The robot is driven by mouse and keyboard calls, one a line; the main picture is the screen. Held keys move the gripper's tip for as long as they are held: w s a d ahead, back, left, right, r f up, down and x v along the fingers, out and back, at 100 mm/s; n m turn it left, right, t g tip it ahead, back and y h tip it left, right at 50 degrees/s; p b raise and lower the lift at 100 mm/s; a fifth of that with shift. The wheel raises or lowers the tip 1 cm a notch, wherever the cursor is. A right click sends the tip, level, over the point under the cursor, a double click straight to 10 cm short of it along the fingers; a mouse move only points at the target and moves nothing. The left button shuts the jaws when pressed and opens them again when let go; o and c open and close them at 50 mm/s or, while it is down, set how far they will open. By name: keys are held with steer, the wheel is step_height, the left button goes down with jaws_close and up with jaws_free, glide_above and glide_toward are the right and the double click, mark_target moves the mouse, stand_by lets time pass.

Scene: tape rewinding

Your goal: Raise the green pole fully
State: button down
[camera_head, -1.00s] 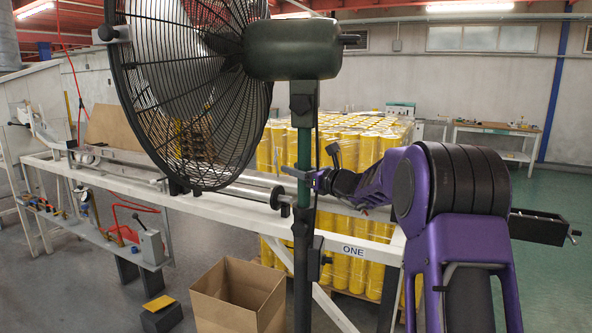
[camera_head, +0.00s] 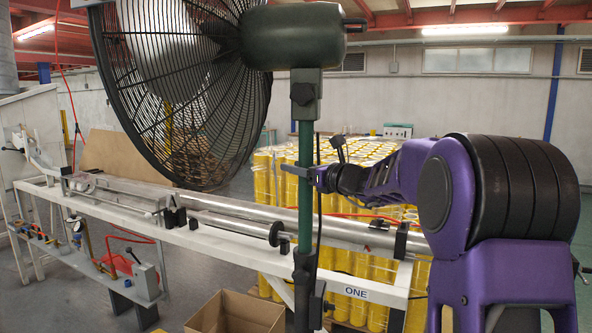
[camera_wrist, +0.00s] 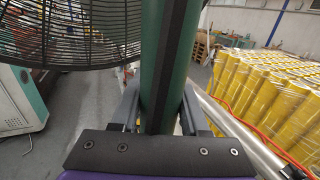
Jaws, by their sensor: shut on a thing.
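The green pole (camera_head: 305,143) stands upright in the middle of the head view. It carries the large black fan (camera_head: 180,90) with its dark green motor (camera_head: 293,37) at the top. The pole's lower end goes into a darker stand section (camera_head: 304,290). My gripper (camera_head: 304,172) is shut on the pole partway up, below the clamp under the motor. In the wrist view the pole (camera_wrist: 152,60) runs between my gripper's fingers (camera_wrist: 160,108), with a black strip along it. The fingertips' contact is partly hidden by the gripper body.
A white bench (camera_head: 232,246) with metal rollers runs behind the pole. Stacked yellow rolls (camera_head: 350,303) stand behind it. An open cardboard box (camera_head: 238,310) sits on the floor left of the stand.

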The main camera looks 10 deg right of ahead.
steer(key=shift+c, duration=2.1)
jaws_free()
steer(key=b+v, duration=0.1)
steer(key=v, duration=1.6)
steer(key=shift+s, duration=0.2)
